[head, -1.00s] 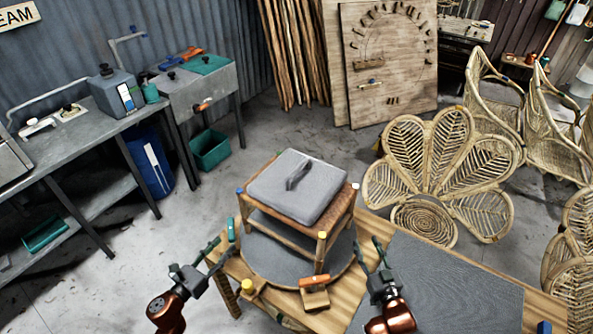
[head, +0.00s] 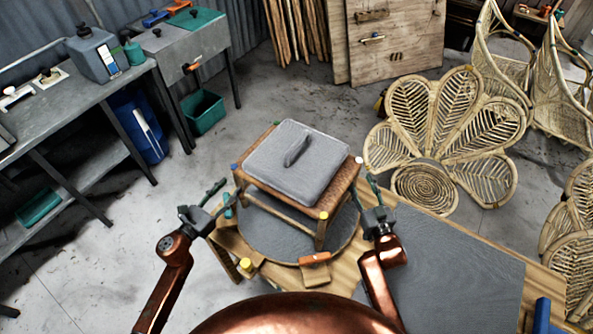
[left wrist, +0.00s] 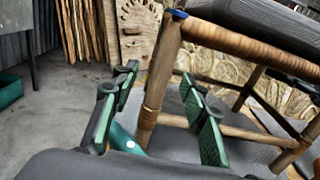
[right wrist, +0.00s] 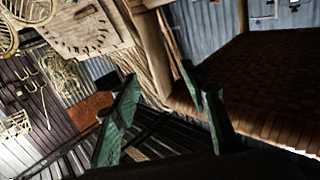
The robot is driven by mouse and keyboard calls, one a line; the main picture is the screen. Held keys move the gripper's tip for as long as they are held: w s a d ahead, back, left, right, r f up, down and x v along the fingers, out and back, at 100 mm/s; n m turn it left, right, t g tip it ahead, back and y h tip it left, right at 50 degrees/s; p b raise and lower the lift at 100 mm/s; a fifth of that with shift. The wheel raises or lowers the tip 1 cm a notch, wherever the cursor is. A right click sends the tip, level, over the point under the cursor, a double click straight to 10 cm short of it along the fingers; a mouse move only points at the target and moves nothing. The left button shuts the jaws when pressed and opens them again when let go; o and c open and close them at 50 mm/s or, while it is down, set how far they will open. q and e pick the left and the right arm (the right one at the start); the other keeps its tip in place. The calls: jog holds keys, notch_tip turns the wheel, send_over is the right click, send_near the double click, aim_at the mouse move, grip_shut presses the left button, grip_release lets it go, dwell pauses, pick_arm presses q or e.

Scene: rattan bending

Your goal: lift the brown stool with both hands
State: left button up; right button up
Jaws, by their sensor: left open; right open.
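The brown stool (head: 325,209) stands upright on a round grey disc (head: 268,238) on the wooden bench. A grey pad with a handle (head: 298,165) lies on its seat. My left gripper (head: 222,195) is open beside the stool's left side. In the left wrist view a stool leg (left wrist: 156,85) appears between the open fingers (left wrist: 158,118), without visible contact. My right gripper (head: 364,189) is open close to the stool's right side. In the right wrist view its open fingers (right wrist: 165,108) show, with the woven seat (right wrist: 255,85) to the right. Contact there cannot be told.
An orange-handled block (head: 315,260) sits at the disc's front edge, and a teal tool (head: 228,206) is by my left gripper. A grey mat (head: 450,265) covers the bench's right. A petal-shaped rattan chair (head: 440,135) stands behind. Open floor lies left.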

aim_at(235, 181)
pick_arm(q)
jog(key=shift+x, duration=2.45)
pick_arm(e)
jog(key=shift+w+a+r, duration=0.1)
jog(key=shift+w+a, duration=0.1)
jog(key=shift+w, duration=1)
jog(key=shift+w+a+r, duration=0.1)
jog(key=shift+w+a, duration=0.1)
jog(key=shift+w, duration=0.95)
pick_arm(q)
jog(key=shift+s+d+r, duration=0.1)
jog(key=shift+d, duration=0.05)
pick_arm(e)
jog(key=shift+f, duration=0.1)
pick_arm(q)
grip_shut()
pick_arm(e)
grip_shut()
pick_arm(q)
jog(key=shift+r, duration=0.25)
pick_arm(e)
jog(key=shift+w+r, duration=0.15)
jog(key=shift+r, duration=0.15)
